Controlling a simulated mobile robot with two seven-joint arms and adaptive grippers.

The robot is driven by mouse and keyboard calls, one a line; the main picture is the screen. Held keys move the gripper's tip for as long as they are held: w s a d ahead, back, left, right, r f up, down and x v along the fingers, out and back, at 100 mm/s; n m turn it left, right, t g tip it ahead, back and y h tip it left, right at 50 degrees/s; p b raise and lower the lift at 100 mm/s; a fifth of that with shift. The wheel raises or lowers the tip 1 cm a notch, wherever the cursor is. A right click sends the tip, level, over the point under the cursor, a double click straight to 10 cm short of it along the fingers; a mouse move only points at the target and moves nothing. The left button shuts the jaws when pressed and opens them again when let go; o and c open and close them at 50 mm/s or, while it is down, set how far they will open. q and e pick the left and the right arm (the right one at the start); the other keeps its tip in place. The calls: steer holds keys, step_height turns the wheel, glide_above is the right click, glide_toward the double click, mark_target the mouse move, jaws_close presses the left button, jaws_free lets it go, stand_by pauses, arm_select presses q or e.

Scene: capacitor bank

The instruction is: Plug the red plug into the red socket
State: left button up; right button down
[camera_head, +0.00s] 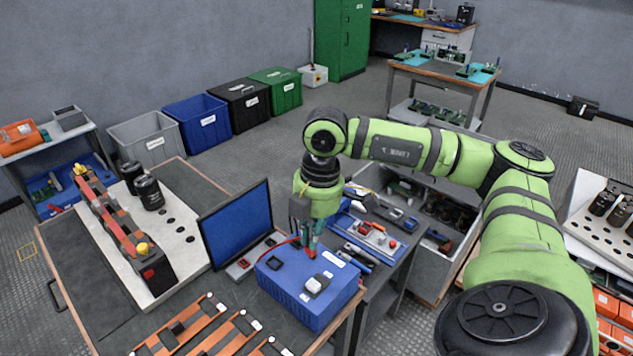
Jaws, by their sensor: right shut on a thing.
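My right gripper (308,244) points down over the back edge of the blue box (283,290). It is shut on the red plug (310,253), a small red piece at its fingertips. A thin red cable (277,244) runs left from there toward the monitor. The plug is low, close to the box's top; I cannot tell whether it touches. I cannot make out the red socket; the gripper and plug may hide it. My left gripper is not in view.
A blue-screened monitor (237,226) stands just left of the box. A white-and-black part (317,284) sits on the box's top. Behind is a grey cart (374,257) with tools. Copper-coloured bars (183,325) lie in front at left.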

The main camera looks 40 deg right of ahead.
steer(key=w+a+p, duration=0.1)
steer(key=w+a, duration=0.1)
steer(key=w, duration=0.7)
steer(key=w+a+p, duration=0.1)
steer(key=w+a, duration=0.2)
steer(key=w, duration=0.7)
steer(key=shift+w+a+f, duration=0.3)
steer(key=shift+f, duration=0.05)
stand_by(1.3)
steer(key=shift+d+p, duration=0.1)
steer(key=shift+p, duration=0.4)
stand_by(0.5)
steer(key=shift+f+b, duration=3.55)
steer(key=shift+f, duration=4.05)
steer(key=shift+p, duration=0.35)
